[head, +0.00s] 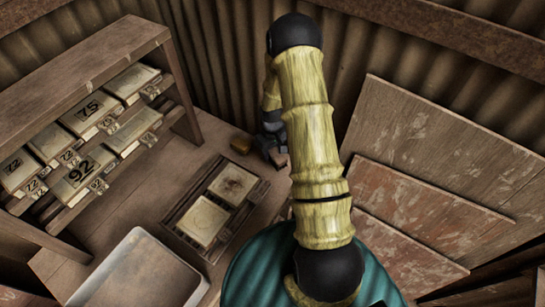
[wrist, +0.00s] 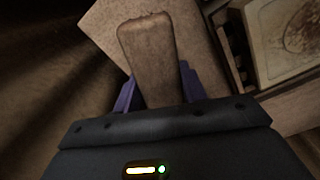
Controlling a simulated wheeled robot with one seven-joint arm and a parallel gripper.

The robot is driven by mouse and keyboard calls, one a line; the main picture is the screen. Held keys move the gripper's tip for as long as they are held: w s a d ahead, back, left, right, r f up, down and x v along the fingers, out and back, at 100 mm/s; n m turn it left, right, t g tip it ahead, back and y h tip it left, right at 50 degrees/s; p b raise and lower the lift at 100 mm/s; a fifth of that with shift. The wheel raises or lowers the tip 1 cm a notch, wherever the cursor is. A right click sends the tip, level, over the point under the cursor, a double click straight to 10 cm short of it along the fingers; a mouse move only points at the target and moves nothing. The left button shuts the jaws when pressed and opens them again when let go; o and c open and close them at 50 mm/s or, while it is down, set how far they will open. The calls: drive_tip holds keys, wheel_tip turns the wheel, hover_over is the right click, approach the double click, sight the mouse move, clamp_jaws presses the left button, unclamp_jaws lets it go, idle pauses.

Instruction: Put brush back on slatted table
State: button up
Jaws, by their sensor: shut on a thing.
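My gripper (wrist: 157,80) is shut on a brown, oblong wooden piece, the brush (wrist: 147,50), with one purple finger on each side. The brush points away from the wrist over a pale, flat surface; I cannot tell whether it touches it. In the head view my gripper (head: 272,146) is low near the back wall, partly hidden behind my arm. A small brownish bit of the held brush (head: 280,159) shows below it. The wooden table (head: 175,158) lies below and left of the gripper; its slats are not clear.
A dark frame with two square tiles (head: 215,207) lies left of my arm. A rack (head: 85,62) with numbered tiles stands left. A pale tray (head: 138,272) lies front left. Wooden boards (head: 430,150) lean at right.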

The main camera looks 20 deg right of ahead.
sight(273, 149)
drive_tip(key=shift+f, duration=0.1)
drive_tip(key=shift+f+p, duration=0.55)
drive_tip(key=shift+f, duration=1.45)
drive_tip(key=shift+f, duration=0.2)
drive_tip(key=o, duration=1)
drive_tip(key=shift+r, duration=0.2)
wheel_tip(273, 149, up, 11)
drive_tip(key=b, duration=0.3)
drive_tip(key=shift+f, duration=0.2)
drive_tip(key=shift+r, duration=0.75)
